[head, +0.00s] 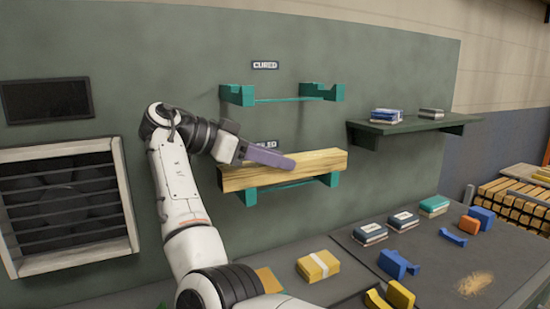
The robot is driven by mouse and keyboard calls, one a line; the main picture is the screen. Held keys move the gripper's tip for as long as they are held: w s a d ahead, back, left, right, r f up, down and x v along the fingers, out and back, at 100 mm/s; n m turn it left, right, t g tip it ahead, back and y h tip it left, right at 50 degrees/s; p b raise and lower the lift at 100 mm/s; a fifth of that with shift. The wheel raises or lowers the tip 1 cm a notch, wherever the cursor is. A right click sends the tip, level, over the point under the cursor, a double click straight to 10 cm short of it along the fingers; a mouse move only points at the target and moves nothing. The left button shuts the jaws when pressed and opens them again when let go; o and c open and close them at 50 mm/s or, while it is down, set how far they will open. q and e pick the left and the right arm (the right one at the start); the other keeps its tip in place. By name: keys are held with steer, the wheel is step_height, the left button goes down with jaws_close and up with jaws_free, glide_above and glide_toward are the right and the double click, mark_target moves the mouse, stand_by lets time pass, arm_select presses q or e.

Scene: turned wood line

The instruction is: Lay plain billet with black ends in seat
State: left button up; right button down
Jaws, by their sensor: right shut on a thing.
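A long pale wooden billet (315,165) lies level across the lower teal seat (328,181) on the green wall. I cannot tell whether it rests fully in the brackets. No black ends show clearly on it. My right gripper (285,161) reaches in from the left, with purple-grey fingers shut on the billet's upper edge near its middle. The label above this seat is partly hidden by my gripper. The upper teal seat (283,99), under a label reading CURED (265,65), is empty. My left gripper is out of view.
A wall shelf (405,127) with small stacks juts out to the right. The bench (440,258) below holds books, a yellow packet (318,266) and blue, orange and yellow pieces. A louvred vent (65,205) is at the left. Stacked timber (515,200) stands far right.

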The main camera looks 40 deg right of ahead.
mark_target(244, 165)
steer(key=c, duration=1.2)
jaws_free()
steer(key=shift+a+r, duration=0.15)
steer(key=shift+r, duration=0.2)
steer(key=v, duration=0.7)
steer(key=shift+w+r, duration=0.1)
steer(key=p+v, duration=0.3)
steer(key=shift+a+r, duration=0.1)
steer(key=shift+r, duration=0.1)
steer(key=shift+w+a+p, duration=0.2)
steer(key=shift+a+p, duration=0.15)
steer(key=shift+a, duration=0.25)
